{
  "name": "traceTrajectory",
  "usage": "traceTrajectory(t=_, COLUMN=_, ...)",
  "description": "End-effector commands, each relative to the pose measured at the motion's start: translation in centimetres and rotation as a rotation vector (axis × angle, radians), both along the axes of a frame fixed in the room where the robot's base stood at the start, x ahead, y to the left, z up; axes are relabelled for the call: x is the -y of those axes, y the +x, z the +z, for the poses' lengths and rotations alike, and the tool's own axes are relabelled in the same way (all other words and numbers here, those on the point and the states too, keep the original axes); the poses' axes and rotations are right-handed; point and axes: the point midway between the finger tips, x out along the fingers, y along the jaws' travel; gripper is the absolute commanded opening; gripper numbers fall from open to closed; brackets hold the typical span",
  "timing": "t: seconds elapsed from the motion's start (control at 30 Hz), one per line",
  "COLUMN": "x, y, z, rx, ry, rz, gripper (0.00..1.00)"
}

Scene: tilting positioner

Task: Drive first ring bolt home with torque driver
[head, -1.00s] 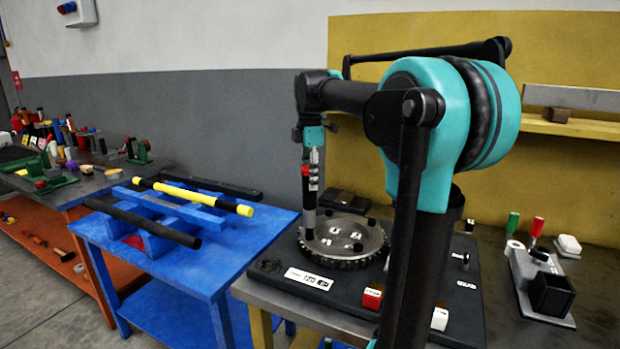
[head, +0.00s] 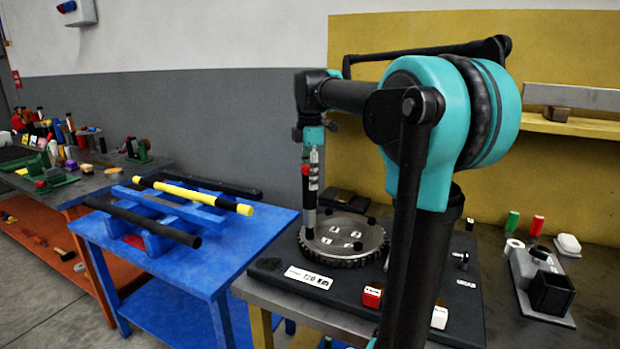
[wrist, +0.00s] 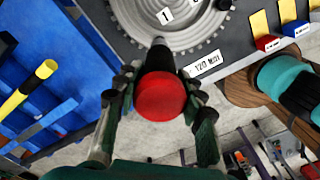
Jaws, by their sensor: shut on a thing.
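The torque driver (wrist: 160,97) has a red round cap and a dark shaft. My gripper (wrist: 160,80) is shut on it, with a finger on each side. In the head view the driver (head: 310,180) hangs upright, its lower end at the left part of the toothed ring (head: 345,255). The ring is a grey metal disc with number labels, lying on a black base plate (head: 290,262). Dark bolt heads (head: 372,219) stand on the ring. The bolt under the driver is hidden, so I cannot tell whether the tip is seated on it.
A blue table (head: 240,262) with yellow and black bars stands to the left. A grey fixture with a black box (head: 552,292) is at the right. My arm hides part of the plate.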

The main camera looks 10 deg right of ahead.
Motion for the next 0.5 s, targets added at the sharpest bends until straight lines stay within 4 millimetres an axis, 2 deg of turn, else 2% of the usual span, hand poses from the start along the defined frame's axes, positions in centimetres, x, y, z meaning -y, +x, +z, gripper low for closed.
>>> traceTrajectory(t=0.17, x=0.0, y=-0.1, z=0.0, rx=-0.001, ry=0.000, rz=0.000, gripper=0.00)
traceTrajectory(t=0.5, x=0.0, y=0.0, z=2.3, rx=-0.001, ry=0.000, rz=0.000, gripper=0.00)
